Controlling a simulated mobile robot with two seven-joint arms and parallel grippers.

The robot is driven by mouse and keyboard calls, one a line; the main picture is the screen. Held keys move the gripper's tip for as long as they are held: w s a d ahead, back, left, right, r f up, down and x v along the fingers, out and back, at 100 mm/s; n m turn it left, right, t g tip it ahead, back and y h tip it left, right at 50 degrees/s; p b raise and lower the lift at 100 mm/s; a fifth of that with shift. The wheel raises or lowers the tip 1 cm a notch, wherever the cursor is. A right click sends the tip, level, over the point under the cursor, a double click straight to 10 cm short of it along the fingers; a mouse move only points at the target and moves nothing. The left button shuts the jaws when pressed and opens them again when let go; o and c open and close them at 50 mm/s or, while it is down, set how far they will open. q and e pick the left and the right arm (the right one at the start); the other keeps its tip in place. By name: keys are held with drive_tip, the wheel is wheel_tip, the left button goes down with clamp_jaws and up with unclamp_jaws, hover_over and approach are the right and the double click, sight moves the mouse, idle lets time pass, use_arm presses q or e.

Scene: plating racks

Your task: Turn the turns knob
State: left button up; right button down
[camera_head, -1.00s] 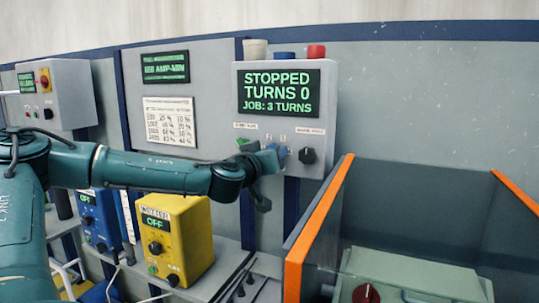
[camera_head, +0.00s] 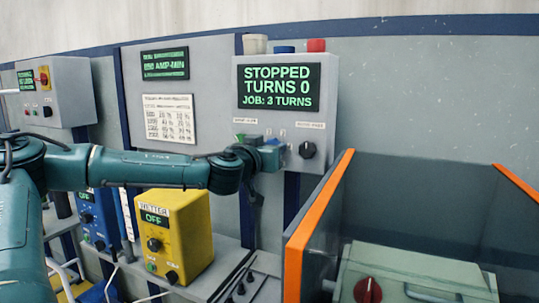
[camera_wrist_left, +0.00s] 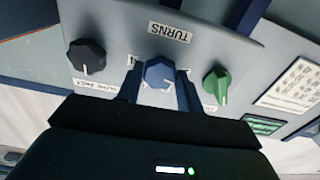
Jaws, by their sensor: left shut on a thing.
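The turns knob (camera_wrist_left: 158,75) is blue and sits in the middle of a row of knobs on a grey panel, beside the TURNS label (camera_wrist_left: 170,32) in the left wrist view. My left gripper (camera_wrist_left: 158,88) is shut on this knob, one finger on each side. The display (camera_head: 278,88) reads STOPPED, TURNS 0, JOB: 3 TURNS. My right gripper is not in view.
A black knob (camera_wrist_left: 87,56) and a green knob (camera_wrist_left: 217,85) flank the turns knob closely. An orange-edged bin (camera_head: 300,240) stands below right of the box. A yellow unit (camera_head: 175,235) reading OFF stands below my left arm.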

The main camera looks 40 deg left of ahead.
use_arm(q)
drive_tip(key=m+b, duration=0.2)
drive_tip(key=m, duration=1.9)
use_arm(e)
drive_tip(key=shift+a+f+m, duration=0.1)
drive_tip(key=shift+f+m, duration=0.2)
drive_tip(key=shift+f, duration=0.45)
use_arm(q)
drive_tip(key=o, duration=1)
drive_tip(key=shift+s, duration=0.15)
drive_tip(key=shift+b+v, duration=1.05)
drive_tip(key=shift+v, duration=5.4)
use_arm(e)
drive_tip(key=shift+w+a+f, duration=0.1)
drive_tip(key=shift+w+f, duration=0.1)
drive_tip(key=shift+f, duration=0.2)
